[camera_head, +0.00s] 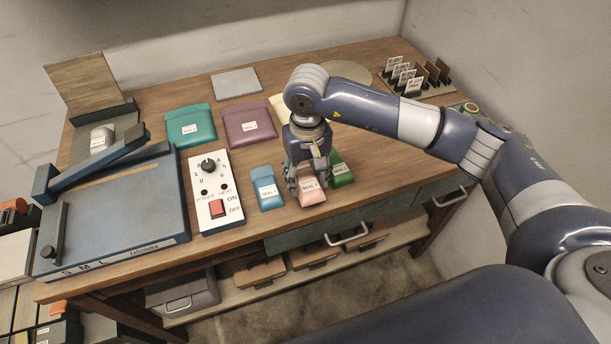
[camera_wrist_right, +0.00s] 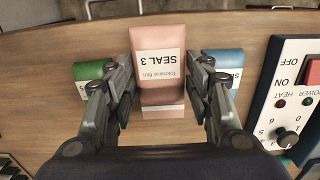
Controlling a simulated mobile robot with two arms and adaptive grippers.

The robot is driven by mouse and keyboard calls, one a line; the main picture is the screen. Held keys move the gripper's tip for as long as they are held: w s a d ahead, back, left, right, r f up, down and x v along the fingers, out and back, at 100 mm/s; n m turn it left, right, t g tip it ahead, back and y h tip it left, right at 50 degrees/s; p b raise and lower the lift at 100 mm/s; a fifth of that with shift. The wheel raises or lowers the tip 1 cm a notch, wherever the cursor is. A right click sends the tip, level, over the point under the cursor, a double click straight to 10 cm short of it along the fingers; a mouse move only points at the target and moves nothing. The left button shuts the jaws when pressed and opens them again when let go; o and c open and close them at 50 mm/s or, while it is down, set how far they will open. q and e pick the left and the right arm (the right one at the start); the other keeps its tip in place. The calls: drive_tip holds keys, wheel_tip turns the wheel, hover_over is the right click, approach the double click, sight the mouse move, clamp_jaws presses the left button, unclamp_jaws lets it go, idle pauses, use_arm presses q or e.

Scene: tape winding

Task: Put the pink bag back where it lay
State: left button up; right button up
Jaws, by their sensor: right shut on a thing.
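The pink bag (camera_head: 313,197), labelled SEAL 3, is near the front edge of the table between a small blue bag (camera_head: 267,191) and a small green bag (camera_head: 342,180). My right gripper (camera_head: 309,185) points down and is shut on the pink bag. In the right wrist view the pink bag (camera_wrist_right: 158,45) is between the two fingers of the right gripper (camera_wrist_right: 160,82), with the green bag (camera_wrist_right: 90,70) and blue bag (camera_wrist_right: 224,63) on either side. I cannot tell whether the pink bag touches the table. My left gripper is not in view.
A white control box (camera_head: 216,196) and a blue sealing machine (camera_head: 115,222) stand left of the bags on the wooden table (camera_head: 150,255). A teal bag (camera_head: 190,126) and a purple bag (camera_head: 247,124) lie behind. A rack of tags (camera_head: 412,83) stands at the back right.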

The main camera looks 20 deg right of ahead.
sight(305, 175)
drive_tip(key=shift+w+f, duration=0.1)
drive_tip(key=shift+w, duration=0.5)
drive_tip(key=shift+f, duration=0.2)
wheel_tip(305, 175, down, 3)
drive_tip(key=shift+r+p, duration=0.1)
drive_tip(key=shift+p, duration=0.9)
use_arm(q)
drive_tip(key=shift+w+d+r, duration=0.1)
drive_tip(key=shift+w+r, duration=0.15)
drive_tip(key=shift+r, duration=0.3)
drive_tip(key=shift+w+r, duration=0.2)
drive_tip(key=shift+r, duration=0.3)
use_arm(e)
drive_tip(key=shift+f, duration=0.2)
drive_tip(key=shift+f+b, duration=0.1)
drive_tip(key=shift+b, duration=0.25)
drive_tip(key=o, duration=1.1)
drive_tip(key=shift+c, duration=0.2)
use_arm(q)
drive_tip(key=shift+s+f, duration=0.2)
